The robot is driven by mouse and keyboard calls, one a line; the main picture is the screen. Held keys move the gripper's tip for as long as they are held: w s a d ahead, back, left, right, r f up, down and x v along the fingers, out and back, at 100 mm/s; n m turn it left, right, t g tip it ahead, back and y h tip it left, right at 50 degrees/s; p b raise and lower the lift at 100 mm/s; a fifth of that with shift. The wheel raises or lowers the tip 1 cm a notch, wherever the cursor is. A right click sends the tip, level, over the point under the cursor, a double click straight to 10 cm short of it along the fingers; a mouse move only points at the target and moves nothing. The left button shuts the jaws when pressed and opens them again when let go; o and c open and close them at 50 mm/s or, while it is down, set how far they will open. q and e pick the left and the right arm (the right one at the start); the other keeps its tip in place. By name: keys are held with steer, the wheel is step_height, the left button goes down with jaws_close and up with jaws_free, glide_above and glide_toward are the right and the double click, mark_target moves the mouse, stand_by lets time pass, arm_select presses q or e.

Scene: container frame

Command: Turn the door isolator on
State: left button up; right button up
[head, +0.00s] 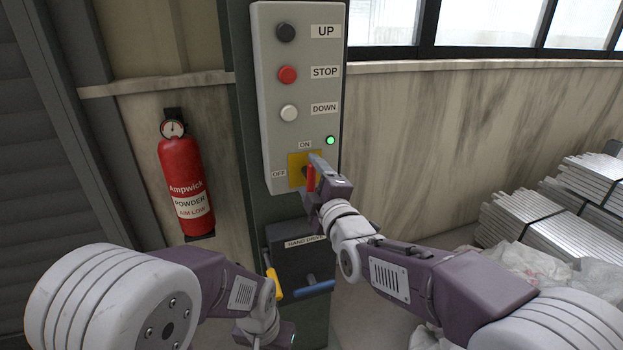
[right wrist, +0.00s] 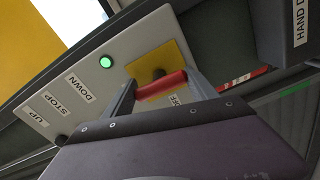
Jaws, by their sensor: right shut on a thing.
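The door isolator is a red handle (head: 311,178) on a yellow plate (head: 293,160) low on the grey control panel (head: 269,100). An ON label (head: 305,145) is above the plate and an OFF label (head: 279,174) is at its left. The handle looks upright, along the panel's length. My right gripper (head: 314,174) is shut on the handle; the right wrist view shows the red handle (right wrist: 162,85) between its two fingers. A green lamp (head: 330,141) glows above right of the plate. My left gripper is low in the head view; its fingers are hidden.
UP, STOP and DOWN buttons (head: 288,75) are higher on the panel. Below it is a hand drive box (head: 300,262) with yellow and blue handles. A red fire extinguisher (head: 184,180) hangs at the left. Stacked metal bars (head: 530,215) lie at the right.

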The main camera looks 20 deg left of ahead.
steer(key=shift+f+n, duration=0.1)
steer(key=shift+n, duration=0.2)
stand_by(0.4)
steer(key=o, duration=1.3)
steer(key=shift+o, duration=0.2)
steer(key=v, duration=0.9)
